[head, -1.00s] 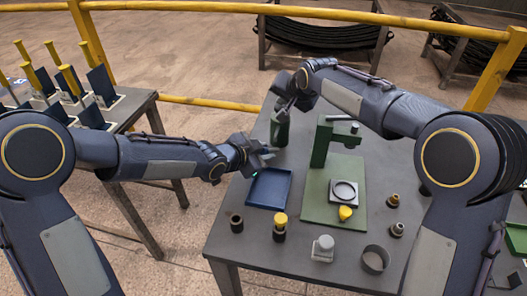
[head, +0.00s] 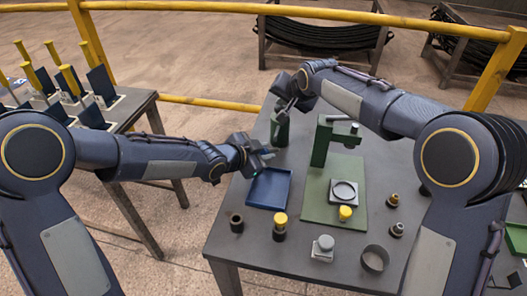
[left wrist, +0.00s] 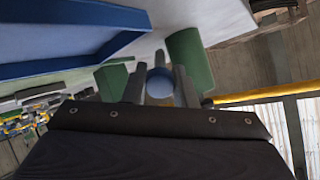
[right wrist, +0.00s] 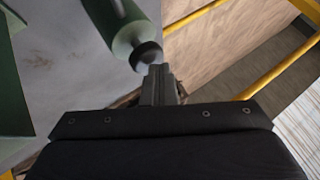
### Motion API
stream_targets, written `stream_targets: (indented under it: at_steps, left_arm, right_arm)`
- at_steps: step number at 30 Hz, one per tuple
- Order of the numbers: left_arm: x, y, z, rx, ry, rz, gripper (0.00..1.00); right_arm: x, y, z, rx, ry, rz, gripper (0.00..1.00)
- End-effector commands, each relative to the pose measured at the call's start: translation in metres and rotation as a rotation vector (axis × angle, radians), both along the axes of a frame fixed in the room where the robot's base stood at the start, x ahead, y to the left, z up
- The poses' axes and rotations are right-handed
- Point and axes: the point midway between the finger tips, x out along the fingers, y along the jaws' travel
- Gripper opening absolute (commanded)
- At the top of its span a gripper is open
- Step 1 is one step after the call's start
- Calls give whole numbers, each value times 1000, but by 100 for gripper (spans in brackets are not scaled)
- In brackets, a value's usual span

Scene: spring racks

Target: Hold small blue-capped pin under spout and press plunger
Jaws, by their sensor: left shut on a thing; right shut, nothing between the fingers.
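The small blue-capped pin (left wrist: 160,83) is between the fingers of my left gripper (left wrist: 160,88); its round blue cap shows and its lower part is hidden. In the head view my left gripper (head: 263,154) is just in front of the green dispenser (head: 280,130). The spout cannot be made out, so I cannot tell whether the pin is under it. My right gripper (right wrist: 158,85) is shut and empty, its tips close by the dispenser's black plunger end (right wrist: 146,55). I cannot tell whether they touch. In the head view my right gripper (head: 287,106) is over the dispenser's top.
A blue tray (head: 270,187) lies just in front of my left gripper. A green press stand (head: 320,145) is right of the dispenser. Yellow-capped pieces (head: 280,222), a grey-capped block (head: 324,246) and a dark ring (head: 375,258) stand nearer the front edge.

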Motion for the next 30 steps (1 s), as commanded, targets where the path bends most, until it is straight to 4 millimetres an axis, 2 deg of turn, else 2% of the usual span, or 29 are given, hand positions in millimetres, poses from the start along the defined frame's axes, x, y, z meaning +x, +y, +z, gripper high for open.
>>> stream_targets:
  at_steps: [4,14,30]
  left_arm:
    - [0,0,0,-1,-1,0,8]
    - [0,0,0,-1,-1,0,8]
    - [0,0,0,-1,-1,0,8]
  right_arm:
    - [0,0,-8,-2,5,0,0]
    - [-1,0,-10,-3,7,1,0]
    - [-1,0,0,-2,6,1,0]
